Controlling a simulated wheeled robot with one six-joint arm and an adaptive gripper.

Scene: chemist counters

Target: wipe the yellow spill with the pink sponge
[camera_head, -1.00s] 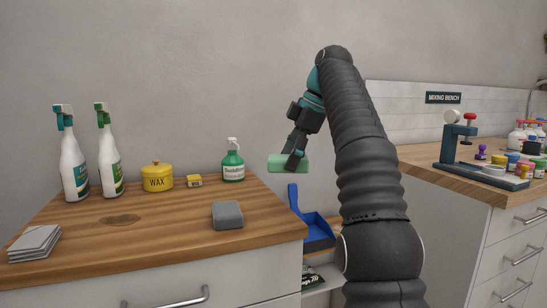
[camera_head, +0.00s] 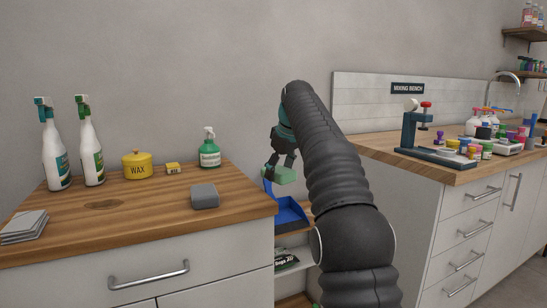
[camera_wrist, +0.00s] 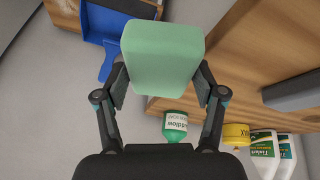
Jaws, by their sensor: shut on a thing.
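My gripper (camera_head: 279,165) is shut on a light green sponge-like block (camera_head: 286,177), held in the air past the right end of the wooden counter. In the wrist view the green block (camera_wrist: 162,52) sits between both fingers. No pink sponge shows in any view. No clearly yellow spill shows either; a dull brown stain (camera_head: 100,205) lies on the left counter top (camera_head: 130,225). A grey block (camera_head: 205,196) rests on that counter near its right end.
Two white spray bottles (camera_head: 90,150), a yellow wax tin (camera_head: 137,166), a small yellow box (camera_head: 172,169) and a green soap bottle (camera_head: 210,150) line the counter's back. Grey cloths (camera_head: 22,226) lie front left. A blue dustpan (camera_head: 290,214) is below my gripper. The mixing bench (camera_head: 440,168) stands right.

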